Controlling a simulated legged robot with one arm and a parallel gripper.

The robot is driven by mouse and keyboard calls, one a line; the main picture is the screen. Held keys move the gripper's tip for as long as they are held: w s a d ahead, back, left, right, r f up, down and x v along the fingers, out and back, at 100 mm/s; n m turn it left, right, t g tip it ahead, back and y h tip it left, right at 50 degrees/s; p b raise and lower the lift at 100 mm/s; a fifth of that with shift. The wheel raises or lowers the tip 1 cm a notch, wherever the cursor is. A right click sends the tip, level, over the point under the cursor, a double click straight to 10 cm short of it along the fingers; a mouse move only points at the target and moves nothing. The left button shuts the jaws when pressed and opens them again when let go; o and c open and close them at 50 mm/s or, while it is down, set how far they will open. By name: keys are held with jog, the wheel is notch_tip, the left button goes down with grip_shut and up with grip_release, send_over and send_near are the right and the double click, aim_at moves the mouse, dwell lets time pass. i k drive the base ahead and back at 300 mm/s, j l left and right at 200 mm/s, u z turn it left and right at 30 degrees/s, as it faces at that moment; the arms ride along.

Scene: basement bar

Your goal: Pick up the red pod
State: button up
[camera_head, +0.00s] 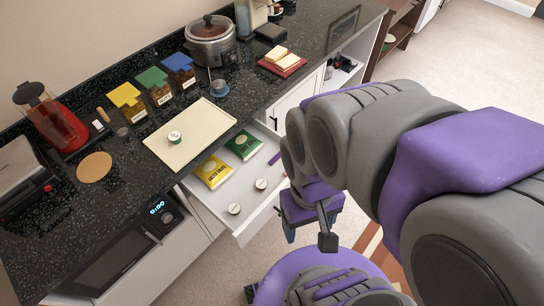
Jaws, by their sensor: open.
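Two small round pods with pale lids lie in the open white drawer (212,205). One pod (261,184) has a reddish rim and lies nearer the drawer's right side. The other pod (234,208) is darker and lies near the front edge; I cannot tell its colour for sure. A third pod, with a green rim (175,137), sits on the cream tray on the counter. My gripper (309,238) is open and empty, pointing down to the right of the drawer front, apart from the pods. My arm hides part of the drawer's right end.
A yellow packet (212,171) and a green packet (244,145) lie in the drawer behind the pods. The cream tray (190,150) is on the dark counter above. A slow cooker (211,42) and several lidded jars stand behind.

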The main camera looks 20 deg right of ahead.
aim_at(261, 184)
jog(key=j+z, duration=0.4)
jog(key=j, duration=0.15)
jog(key=j+z, duration=0.4)
jog(key=k+j, duration=0.05)
jog(key=j, duration=0.05)
